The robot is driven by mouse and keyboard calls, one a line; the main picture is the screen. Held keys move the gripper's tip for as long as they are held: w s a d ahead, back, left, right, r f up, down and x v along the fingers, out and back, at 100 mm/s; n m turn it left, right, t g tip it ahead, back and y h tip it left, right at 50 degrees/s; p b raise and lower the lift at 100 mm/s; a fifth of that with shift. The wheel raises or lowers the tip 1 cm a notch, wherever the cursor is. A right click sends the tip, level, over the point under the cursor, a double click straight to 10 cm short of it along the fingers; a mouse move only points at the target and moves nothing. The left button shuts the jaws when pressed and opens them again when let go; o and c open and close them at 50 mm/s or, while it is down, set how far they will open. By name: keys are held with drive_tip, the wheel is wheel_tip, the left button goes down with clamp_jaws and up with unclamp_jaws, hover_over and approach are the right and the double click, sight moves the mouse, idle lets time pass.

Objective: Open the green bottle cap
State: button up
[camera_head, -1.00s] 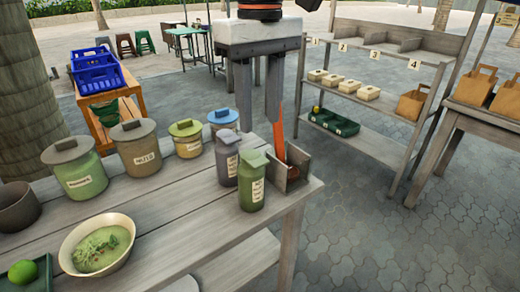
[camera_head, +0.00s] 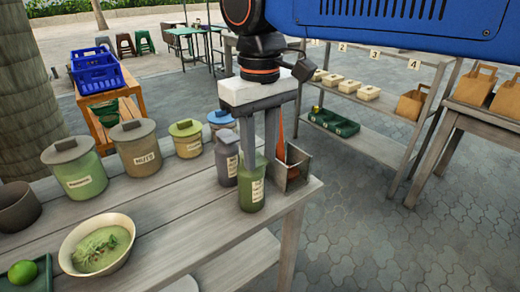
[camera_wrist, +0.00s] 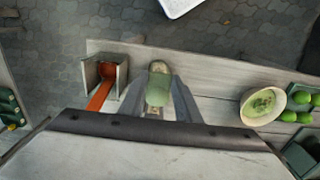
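The green bottle (camera_head: 251,193) stands upright near the right end of the wooden table, with its green cap (camera_head: 258,160) at the top. My gripper (camera_head: 260,152) is above the bottle, pointing down, its two fingers reaching to cap height and partly hiding the cap. The gripper looks open and empty. Whether a finger touches the cap cannot be told.
A grey bottle (camera_head: 227,160) stands close behind the green one. A small holder (camera_head: 297,168) with an orange-handled tool is just to the right. Lidded jars (camera_head: 136,150) and a bowl (camera_head: 80,237) stand to the left. The table front beside the bottle is clear.

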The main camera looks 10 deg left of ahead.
clamp_jaws()
drive_tip(key=shift+w+a+r+g+h, duration=0.35)
drive_tip(key=shift+r+g+h, duration=0.15)
drive_tip(key=shift+g+h, duration=0.35)
drive_tip(key=shift+w+a+r+g+h, duration=0.25)
drive_tip(key=shift+a+r+g+h, duration=0.15)
drive_tip(key=shift+g+h, duration=0.45)
drive_tip(key=shift+o, duration=2)
unclamp_jaws()
drive_tip(key=shift+r, duration=0.1)
